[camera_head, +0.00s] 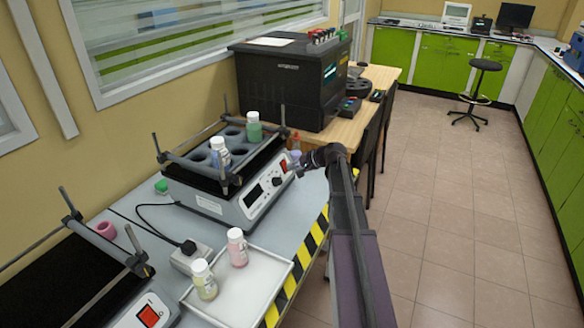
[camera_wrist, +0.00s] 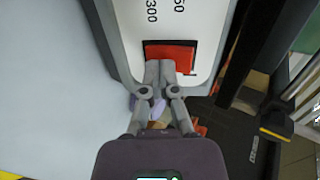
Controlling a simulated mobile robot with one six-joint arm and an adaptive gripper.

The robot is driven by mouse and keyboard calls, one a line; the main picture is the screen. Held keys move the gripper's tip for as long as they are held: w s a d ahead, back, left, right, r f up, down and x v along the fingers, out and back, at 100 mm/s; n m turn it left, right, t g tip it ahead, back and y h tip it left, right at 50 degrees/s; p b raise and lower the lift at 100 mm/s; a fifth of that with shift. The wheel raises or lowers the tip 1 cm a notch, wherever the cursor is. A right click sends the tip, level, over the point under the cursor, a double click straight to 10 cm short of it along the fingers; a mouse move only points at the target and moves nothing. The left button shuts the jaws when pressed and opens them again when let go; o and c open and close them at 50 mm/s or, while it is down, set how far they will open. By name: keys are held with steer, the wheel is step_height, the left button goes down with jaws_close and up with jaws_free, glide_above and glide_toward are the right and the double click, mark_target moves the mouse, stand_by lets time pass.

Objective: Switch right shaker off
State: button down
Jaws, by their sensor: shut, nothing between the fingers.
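The right shaker (camera_head: 236,204) stands on the grey bench and has a white front panel with a dark display and a knob. Its red switch (camera_head: 283,167) is at the panel's right end, beside my gripper (camera_head: 294,166). In the wrist view the red switch (camera_wrist: 170,53) lies in a dark frame. My gripper (camera_wrist: 160,67) is shut and empty, with its fingertips overlapping the switch's lower edge. I cannot tell whether they touch it. A white-capped bottle (camera_head: 219,152) and a green bottle (camera_head: 254,127) sit in the shaker's rack.
A second shaker (camera_head: 100,290) with a red switch stands at the lower left. A tray (camera_head: 262,284) holds a pink bottle (camera_head: 237,247) and a yellowish bottle (camera_head: 204,280). A large black machine (camera_head: 280,85) stands behind. Open floor lies at the right.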

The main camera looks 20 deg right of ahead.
steer(key=shift+r+p, duration=0.65)
steer(key=shift+r, duration=0.05)
steer(key=f+p+v, duration=0.1)
steer(key=p+v, duration=0.1)
steer(key=v, duration=0.5)
steer(key=s+d+f+p+v, duration=0.1)
steer(key=p+v, duration=0.2)
steer(key=v, duration=0.3)
steer(key=shift+s+d, duration=0.2)
steer(key=shift+s, duration=0.2)
steer(key=shift+a, duration=0.1)
steer(key=s+a+n+g+h+p, duration=0.2)
steer(key=s+a, duration=0.3)
steer(key=a, duration=0.4)
steer(key=s+a+r+n+g+h+p, duration=0.1)
steer(key=s+a+n+g+p, duration=0.3)
steer(key=a, duration=0.6)
steer(key=s+a+r+n+g+h+p, duration=0.1)
steer(key=s+a+n+h+p, duration=0.3)
steer(key=s+a, duration=0.4)
steer(key=shift+a+g+p, duration=0.35)
steer(key=shift+a+g, duration=0.5)
steer(key=shift+g, duration=0.05)
